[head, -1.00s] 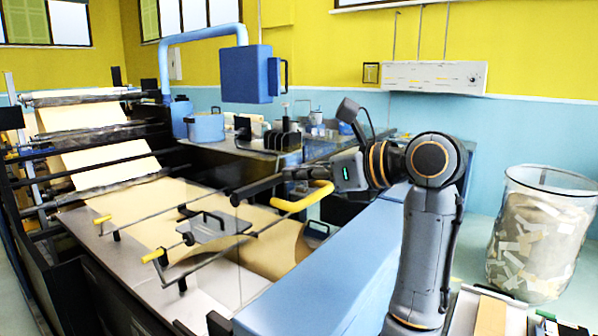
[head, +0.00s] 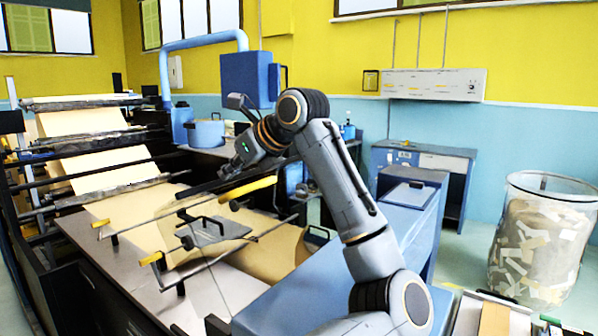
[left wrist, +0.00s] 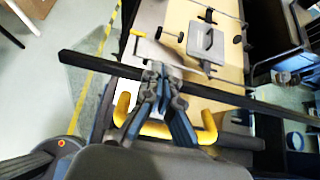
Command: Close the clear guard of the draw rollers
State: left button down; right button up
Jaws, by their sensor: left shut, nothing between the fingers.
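The clear guard is see-through and hard to make out. Its dark edge bar (head: 203,186) and yellow handle (head: 247,188) stand above the brown paper web (head: 150,207). My left gripper (head: 226,174) is at this bar from above, close to the handle. In the left wrist view its shut fingers (left wrist: 161,75) overlap the dark bar (left wrist: 100,66), with nothing between them. The yellow handle (left wrist: 165,131) shows behind and beside the fingers there. Contact with the bar looks likely but is not certain. The draw rollers are not clearly seen. My right gripper is not in view.
A blue housing (head: 300,295) stands right of the web. A thin rod frame with yellow ends (head: 152,257) and a grey plate (head: 212,232) lie over the paper. A blue box (head: 248,80) hangs behind. A clear scrap bin (head: 540,240) stands far right.

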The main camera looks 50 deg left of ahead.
pick_arm(q)
jog(key=a+f+h, duration=0.1)
jog(key=a, duration=0.1)
jog(key=s+a+f, duration=0.1)
jog(key=a+f, duration=0.1)
jog(key=s+a+f+h, duration=0.1)
jog(key=a, duration=0.1)
jog(key=shift+a+f+t+h, duration=0.25)
jog(key=shift+f+t+h, duration=0.05)
jog(key=shift+t, duration=0.1)
jog(key=s+a+f+h+b, duration=0.1)
jog(key=a+f+h+b, duration=0.1)
jog(key=f, duration=0.8)
jog(key=s+a+f+t+h+b, duration=0.1)
jog(key=s+a+f+h+b, duration=0.1)
jog(key=a+f, duration=0.5)
jog(key=shift+f+t+h+b, duration=0.3)
jog(key=shift+f+h+b, duration=0.5)
jog(key=shift+f+b, duration=0.6)
jog(key=shift+a, duration=0.1)
